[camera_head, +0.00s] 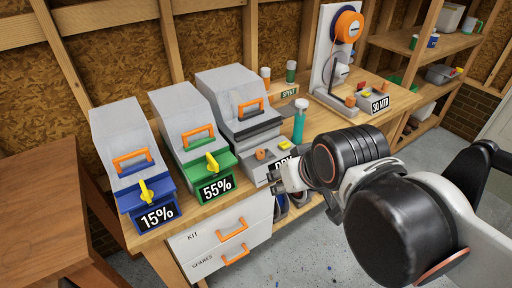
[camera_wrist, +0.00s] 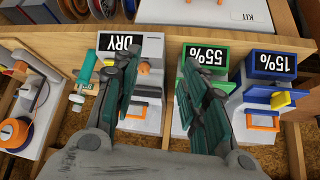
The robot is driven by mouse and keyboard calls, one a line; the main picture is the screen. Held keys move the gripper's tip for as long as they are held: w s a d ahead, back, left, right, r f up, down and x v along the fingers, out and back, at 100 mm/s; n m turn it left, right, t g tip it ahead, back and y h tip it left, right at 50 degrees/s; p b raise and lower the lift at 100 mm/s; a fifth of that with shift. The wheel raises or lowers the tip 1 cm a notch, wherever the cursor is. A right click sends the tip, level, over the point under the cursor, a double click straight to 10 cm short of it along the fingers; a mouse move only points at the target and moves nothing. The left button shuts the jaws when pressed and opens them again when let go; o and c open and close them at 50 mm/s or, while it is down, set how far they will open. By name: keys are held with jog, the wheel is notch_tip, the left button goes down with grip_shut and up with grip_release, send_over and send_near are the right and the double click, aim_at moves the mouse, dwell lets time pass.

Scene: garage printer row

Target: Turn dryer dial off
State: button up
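The dryer is a light grey box (camera_head: 262,172) with a label reading DRY, partly hidden behind my gripper in the head view. In the wrist view the DRY label (camera_wrist: 121,44) is upside down, and the orange dial (camera_wrist: 144,67) shows just beside my left finger. My gripper (camera_head: 283,182) is in front of the dryer's right side.
Grey printers with a blue front (camera_head: 148,193) marked 15% and a green front (camera_head: 208,167) marked 55% stand left, each with a yellow lever. Drawers (camera_head: 222,240) are below; a spool stand (camera_head: 330,65) is right.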

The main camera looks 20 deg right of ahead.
jog(key=shift+o, duration=0.7)
